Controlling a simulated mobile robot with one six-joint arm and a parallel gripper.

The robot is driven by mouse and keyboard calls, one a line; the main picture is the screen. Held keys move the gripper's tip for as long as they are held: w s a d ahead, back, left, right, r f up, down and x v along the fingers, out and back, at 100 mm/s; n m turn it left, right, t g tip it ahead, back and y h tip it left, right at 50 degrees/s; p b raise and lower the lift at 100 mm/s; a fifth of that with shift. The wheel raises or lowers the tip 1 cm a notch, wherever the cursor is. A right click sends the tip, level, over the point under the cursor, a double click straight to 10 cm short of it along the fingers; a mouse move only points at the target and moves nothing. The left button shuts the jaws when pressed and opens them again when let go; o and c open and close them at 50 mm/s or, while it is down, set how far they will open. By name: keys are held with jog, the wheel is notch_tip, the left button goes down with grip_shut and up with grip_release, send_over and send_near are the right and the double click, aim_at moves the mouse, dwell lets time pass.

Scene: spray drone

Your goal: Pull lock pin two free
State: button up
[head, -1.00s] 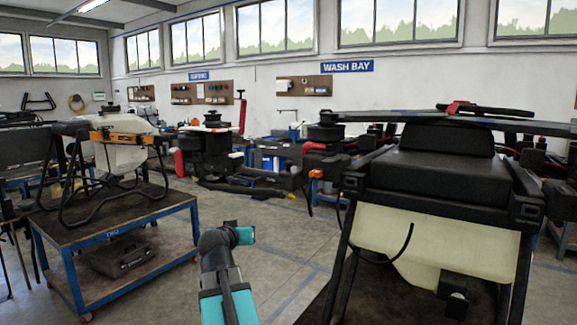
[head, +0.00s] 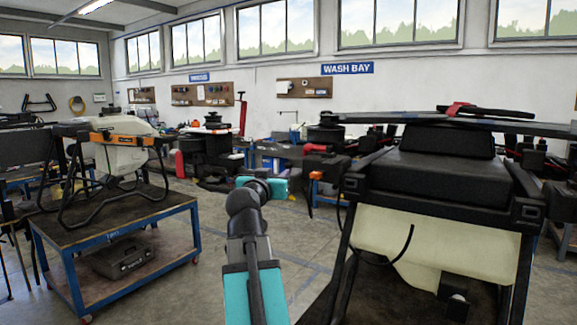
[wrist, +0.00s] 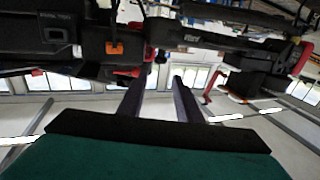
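A large drone (head: 445,180) with a black body and pale tank stands at the right in the head view. Lock pin two cannot be told apart for sure in either view. In the wrist view, which looks upside down, an orange tab (wrist: 114,47) sits on a dark arm joint (wrist: 85,40) at upper left, with a red part (wrist: 128,72) close by. My gripper (wrist: 160,78) is open and empty, its two dark fingers apart with the room showing between them. The fingers look clear of the joint. In the head view my arm is left of the drone and its fingers cannot be made out.
Benches and more equipment line the back wall. Floor (head: 300,235) is free between the cart and the large drone.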

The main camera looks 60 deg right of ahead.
aim_at(287, 165)
jog(key=shift+d, duration=0.1)
jog(key=shift+p+x, duration=1.2)
jog(key=shift+x, duration=5.6)
jog(key=shift+c, duration=0.3)
grip_shut()
